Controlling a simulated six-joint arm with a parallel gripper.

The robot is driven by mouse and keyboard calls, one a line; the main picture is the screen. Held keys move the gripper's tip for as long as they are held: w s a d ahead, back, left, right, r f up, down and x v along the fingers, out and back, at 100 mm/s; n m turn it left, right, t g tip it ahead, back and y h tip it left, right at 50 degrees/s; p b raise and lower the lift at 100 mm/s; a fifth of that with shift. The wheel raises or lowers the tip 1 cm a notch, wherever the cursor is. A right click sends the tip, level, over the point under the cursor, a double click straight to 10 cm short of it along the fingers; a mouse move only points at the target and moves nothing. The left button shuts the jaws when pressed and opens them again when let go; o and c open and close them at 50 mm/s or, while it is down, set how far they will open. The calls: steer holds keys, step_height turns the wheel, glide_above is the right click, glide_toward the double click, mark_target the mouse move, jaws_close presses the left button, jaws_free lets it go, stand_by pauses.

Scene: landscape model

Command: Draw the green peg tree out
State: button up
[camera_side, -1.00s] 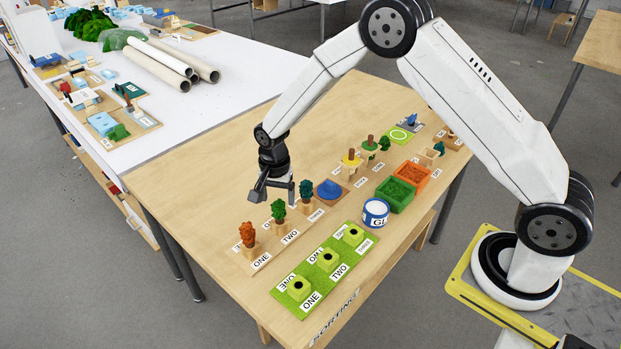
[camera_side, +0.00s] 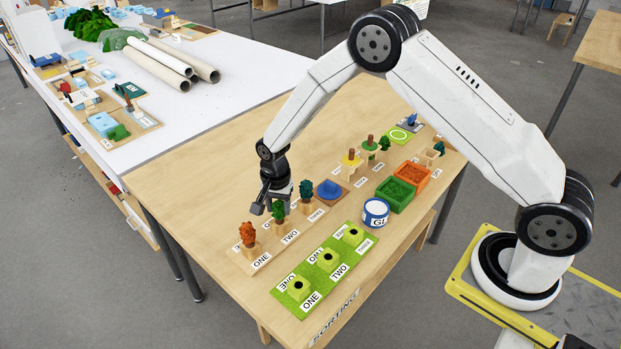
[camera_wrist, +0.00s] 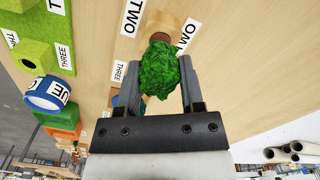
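The green peg tree (camera_side: 279,212) stands upright in its wooden block in the middle of the row labelled ONE, TWO, THREE. It also shows in the wrist view (camera_wrist: 160,72), with part of its block behind it. My gripper (camera_side: 269,207) is down at the tree. In the wrist view, my gripper (camera_wrist: 160,64) is open, with one finger on each side of the foliage and narrow gaps visible. Whether a finger touches it I cannot tell.
An orange tree (camera_side: 247,235) and a teal tree (camera_side: 306,190) stand on either side in the same row. A green board (camera_side: 318,290) with several holed blocks lies in front. A white-and-blue glue pot (camera_side: 375,212) and a green bin (camera_side: 396,193) are to the right.

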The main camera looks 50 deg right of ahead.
jaws_close()
steer(key=shift+r, duration=0.75)
stand_by(0.8)
steer(key=shift+r, duration=1.8)
